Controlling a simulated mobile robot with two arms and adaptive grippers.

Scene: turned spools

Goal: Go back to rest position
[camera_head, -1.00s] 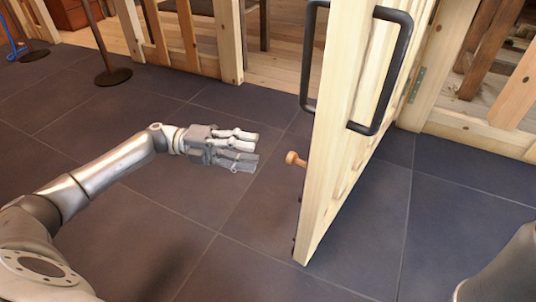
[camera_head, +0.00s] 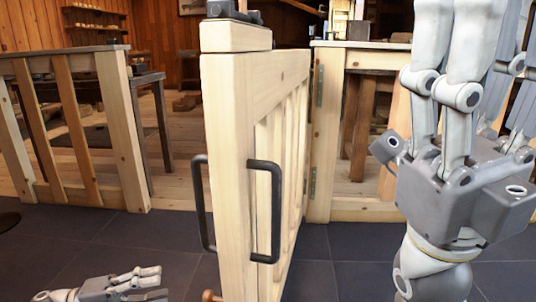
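My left gripper (camera_head: 150,283) is low at the bottom left, pointing right, near the dark floor. Its fingers look apart, with nothing between them. Its lower side is cut by the frame edge. My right gripper stands large and close at the right, fingers pointing up. Its fingertips are cut off by the top edge, so its opening cannot be told. Nothing is seen held in it. The wooden gate (camera_head: 228,140) stands swung open between the two grippers, apart from both in the picture. Its black handles (camera_head: 264,210) are free.
A wooden fence (camera_head: 122,130) runs across the left. A hinge post (camera_head: 322,130) and a low fence rail (camera_head: 365,210) stand right of the gate. A wooden knob (camera_head: 210,296) shows at the bottom. Dark tiled floor (camera_head: 335,270) is clear at the front.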

